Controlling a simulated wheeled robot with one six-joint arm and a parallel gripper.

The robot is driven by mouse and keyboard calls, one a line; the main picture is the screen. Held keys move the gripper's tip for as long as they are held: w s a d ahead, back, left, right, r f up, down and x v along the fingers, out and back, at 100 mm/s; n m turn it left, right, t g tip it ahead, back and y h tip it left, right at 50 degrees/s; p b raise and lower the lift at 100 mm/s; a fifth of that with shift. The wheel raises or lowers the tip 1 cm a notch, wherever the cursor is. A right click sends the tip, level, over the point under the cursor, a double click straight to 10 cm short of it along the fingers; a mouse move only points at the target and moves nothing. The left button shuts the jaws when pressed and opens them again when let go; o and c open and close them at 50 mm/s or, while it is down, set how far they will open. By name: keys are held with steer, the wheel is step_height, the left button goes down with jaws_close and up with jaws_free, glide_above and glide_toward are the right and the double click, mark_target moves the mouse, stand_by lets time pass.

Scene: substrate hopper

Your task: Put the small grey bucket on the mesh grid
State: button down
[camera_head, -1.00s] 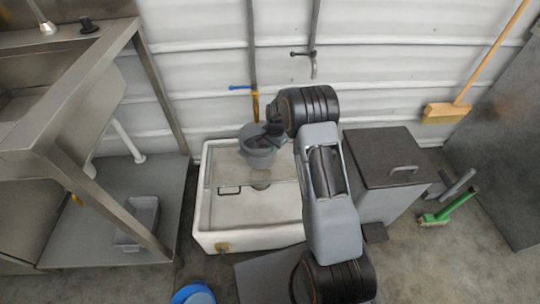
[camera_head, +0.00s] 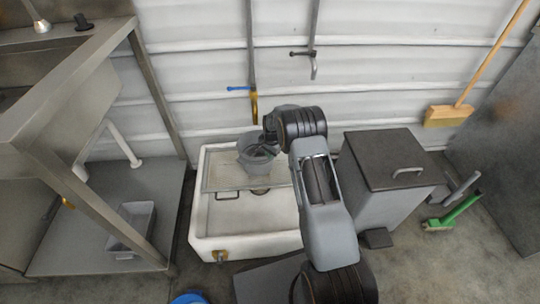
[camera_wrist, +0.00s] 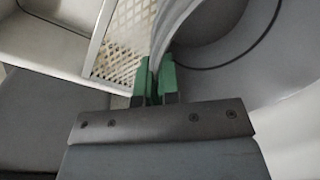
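The small grey bucket (camera_head: 250,160) hangs roughly upright over the white basin. My gripper (camera_head: 266,143) is at its rim on the right. In the wrist view, my gripper's green fingers (camera_wrist: 154,84) are shut on the bucket's wall, and the bucket (camera_wrist: 205,45) fills the upper right. I cannot tell whether the bucket's base touches the grid.
The white basin (camera_head: 245,235) stands against the corrugated wall. A lidded grey bin (camera_head: 385,170) is to its right. A steel sink frame (camera_head: 65,150) with a grey tub (camera_head: 132,228) is on the left. A tap and pipe (camera_head: 253,100) rise behind the basin.

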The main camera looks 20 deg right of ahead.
steer(key=shift+f, duration=0.1)
steer(key=c, duration=1.3)
jaws_free()
steer(key=shift+c, duration=0.2)
steer(key=s+r+n+p, duration=0.1)
steer(key=s+r+p, duration=0.15)
steer(key=r, duration=0.75)
steer(key=s+r+n+p, duration=0.1)
steer(key=s+r+p, duration=0.15)
steer(key=r, duration=0.85)
steer(key=s+a+r+n+t, duration=0.1)
steer(key=s+r+n, duration=0.3)
steer(key=s, duration=0.9)
steer(key=s+a+r+n+t, duration=0.1)
steer(key=s+a+r+n, duration=0.2)
steer(key=s, duration=1)
step_height(320, 180, up, 3)
steer(key=shift+s+f+n, duration=0.1)
steer(key=shift+s+n, duration=0.3)
steer(key=shift+n, duration=0.7)
steer(key=shift+a, duration=0.1)
